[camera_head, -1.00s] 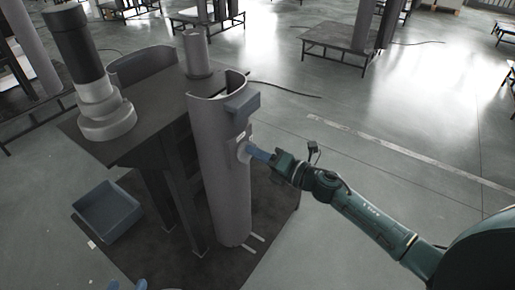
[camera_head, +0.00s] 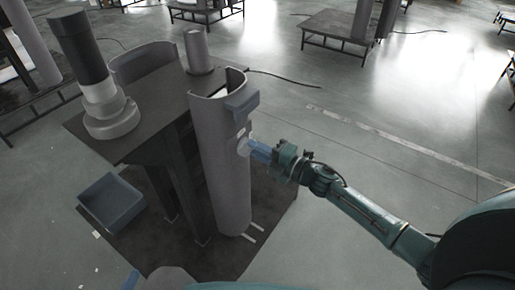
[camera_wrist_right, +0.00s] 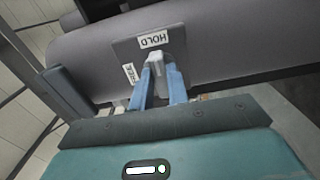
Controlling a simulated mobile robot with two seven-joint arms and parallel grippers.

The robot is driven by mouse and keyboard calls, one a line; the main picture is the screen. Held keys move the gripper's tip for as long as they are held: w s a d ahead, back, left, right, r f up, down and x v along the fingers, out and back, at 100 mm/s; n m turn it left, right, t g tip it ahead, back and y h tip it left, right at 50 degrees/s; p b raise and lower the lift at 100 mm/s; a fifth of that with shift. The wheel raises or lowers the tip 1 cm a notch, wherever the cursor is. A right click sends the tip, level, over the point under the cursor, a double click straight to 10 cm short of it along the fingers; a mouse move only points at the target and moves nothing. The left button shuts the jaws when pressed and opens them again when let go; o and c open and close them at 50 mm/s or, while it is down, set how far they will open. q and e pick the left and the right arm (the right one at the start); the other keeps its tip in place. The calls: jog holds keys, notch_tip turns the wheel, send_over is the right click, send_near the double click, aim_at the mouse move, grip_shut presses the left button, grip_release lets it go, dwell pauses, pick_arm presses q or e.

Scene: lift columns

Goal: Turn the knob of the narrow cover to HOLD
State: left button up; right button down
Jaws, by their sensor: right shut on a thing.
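The narrow cover (camera_head: 222,160) is a tall grey half-round shell standing upright at the near right side of the dark table, with a blue-grey block near its top. Its knob (camera_wrist_right: 156,72) is light grey and sits on a dark plate marked HOLD (camera_wrist_right: 154,40) and FREE (camera_wrist_right: 128,73). In the wrist view the knob's bar points up close to the HOLD label. My right gripper (camera_head: 250,149) is shut on the knob, one blue finger on each side. My left gripper (camera_head: 131,281) shows only in part at the bottom edge; its opening cannot be seen.
A dark table (camera_head: 160,95) carries a column with a black top (camera_head: 78,48) and a short grey cylinder (camera_head: 197,52). Another curved grey cover (camera_head: 145,60) stands at its back. A blue-grey bin (camera_head: 112,203) lies on the floor at left. The floor at right is open.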

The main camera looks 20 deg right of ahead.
dwell(0.3)
jog(key=c, duration=1.4)
grip_release()
jog(key=shift+o, duration=0.2)
jog(key=v, duration=1.3)
